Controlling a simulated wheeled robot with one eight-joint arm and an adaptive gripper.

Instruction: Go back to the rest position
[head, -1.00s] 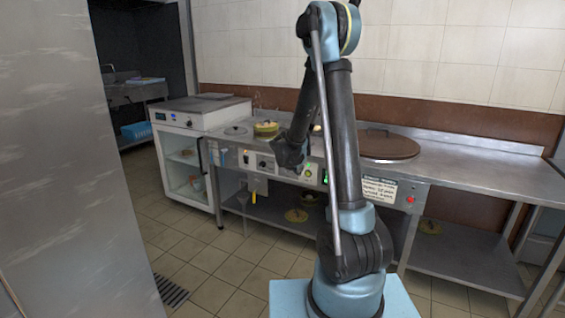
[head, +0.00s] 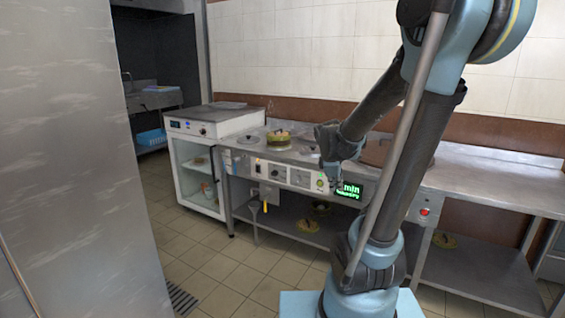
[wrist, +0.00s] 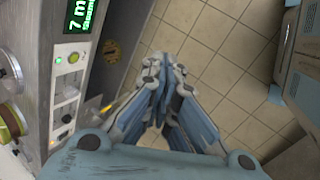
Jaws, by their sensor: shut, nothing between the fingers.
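My gripper (wrist: 162,82) is shut and empty in the wrist view, its blue fingers drawn together above the tiled floor. In the head view the dark wrist end of my arm hangs in front of the counter's control panel (head: 290,176), and the fingers are too small and dark there to make out well. The panel also shows in the wrist view, at the left, with a green lit display (wrist: 80,15), a green button and knobs.
A grey wall (head: 75,170) is close at left. Floor (head: 240,268) between is clear.

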